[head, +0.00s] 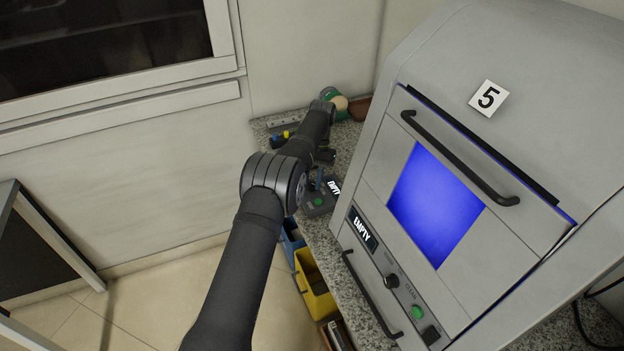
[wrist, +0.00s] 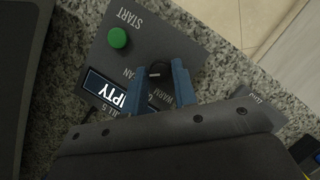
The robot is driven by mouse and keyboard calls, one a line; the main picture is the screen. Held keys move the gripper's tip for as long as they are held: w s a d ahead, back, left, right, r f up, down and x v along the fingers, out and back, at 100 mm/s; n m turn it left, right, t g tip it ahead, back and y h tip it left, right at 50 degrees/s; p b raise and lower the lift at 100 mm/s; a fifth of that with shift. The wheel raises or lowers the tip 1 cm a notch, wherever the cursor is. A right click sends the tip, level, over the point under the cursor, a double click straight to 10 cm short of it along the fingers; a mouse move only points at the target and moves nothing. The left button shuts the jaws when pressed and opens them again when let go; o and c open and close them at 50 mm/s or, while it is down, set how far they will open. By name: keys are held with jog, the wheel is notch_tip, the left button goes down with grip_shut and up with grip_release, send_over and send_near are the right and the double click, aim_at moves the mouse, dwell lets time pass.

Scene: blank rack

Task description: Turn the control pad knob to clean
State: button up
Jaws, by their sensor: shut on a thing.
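The grey control pad (wrist: 138,38) lies on the speckled counter in the wrist view, with a green START button (wrist: 117,37) and a display partly reading EMPTY (wrist: 105,90). Its dark knob (wrist: 157,70) sits between the blue fingers of my gripper (wrist: 162,77), which is shut on it. A small pale mark shows on the knob; its exact setting is unclear. A partly covered label ending in "AN" and the word WARM are near the knob. In the head view the pad (head: 312,211) lies left of the machine, and my arm partly hides it.
A large grey machine (head: 440,75) marked 5 stands at right, with a blue window, handles, an EMPTY display and its own knob (head: 392,281). A yellow bin (head: 316,287) is below the counter's edge. Several small items lie at the counter's far end.

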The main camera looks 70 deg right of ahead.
jog(key=shift+f+m+t, duration=0.1)
jog(key=shift+m+t, duration=0.2)
jog(key=shift+m, duration=0.5)
jog(key=o, duration=1)
